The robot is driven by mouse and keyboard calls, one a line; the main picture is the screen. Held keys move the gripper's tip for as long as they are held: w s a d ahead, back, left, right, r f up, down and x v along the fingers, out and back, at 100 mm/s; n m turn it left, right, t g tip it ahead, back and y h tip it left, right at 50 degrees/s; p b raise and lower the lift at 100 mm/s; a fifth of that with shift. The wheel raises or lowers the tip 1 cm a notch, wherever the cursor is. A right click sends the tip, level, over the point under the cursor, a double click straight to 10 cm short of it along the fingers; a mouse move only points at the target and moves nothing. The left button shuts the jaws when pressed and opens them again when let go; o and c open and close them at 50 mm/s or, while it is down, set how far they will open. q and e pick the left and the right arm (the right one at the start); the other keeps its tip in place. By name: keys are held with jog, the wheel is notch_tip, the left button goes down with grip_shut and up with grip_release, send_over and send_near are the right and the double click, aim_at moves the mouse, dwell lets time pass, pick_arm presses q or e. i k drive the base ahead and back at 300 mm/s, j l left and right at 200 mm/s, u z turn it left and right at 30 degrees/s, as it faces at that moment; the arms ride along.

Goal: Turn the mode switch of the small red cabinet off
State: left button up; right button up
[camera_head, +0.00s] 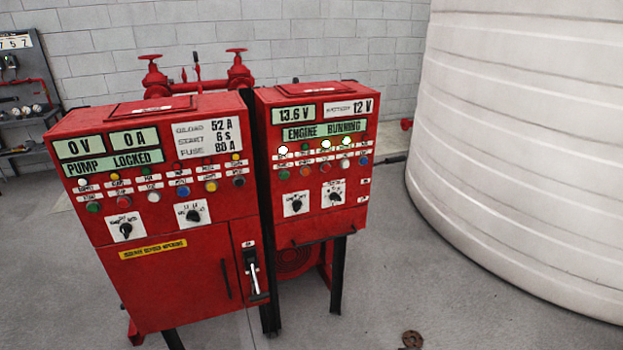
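The small red cabinet (316,215) stands right of a larger red cabinet, on black legs. Its displays (324,131) read 13.6 V, 12 V and "ENGINE RUNNING". Several white lamps are lit below them. Two black rotary switches on white plates sit low on its front: a left one (296,204) and a right one (335,196). Their labels are too small to read, so I cannot tell which is the mode switch or its position.
The larger red cabinet (165,270) adjoins on the left, with a lever handle (253,273) on its front. A big white tank (530,150) fills the right. Red valves (155,76) stand behind.

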aim_at(297, 204)
jog(key=i+l, duration=0.15)
jog(key=l, duration=0.25)
jog(key=i+l, duration=0.2)
jog(key=l, duration=0.2)
jog(key=i+l, duration=0.15)
jog(key=l, duration=0.2)
jog(key=u, duration=0.05)
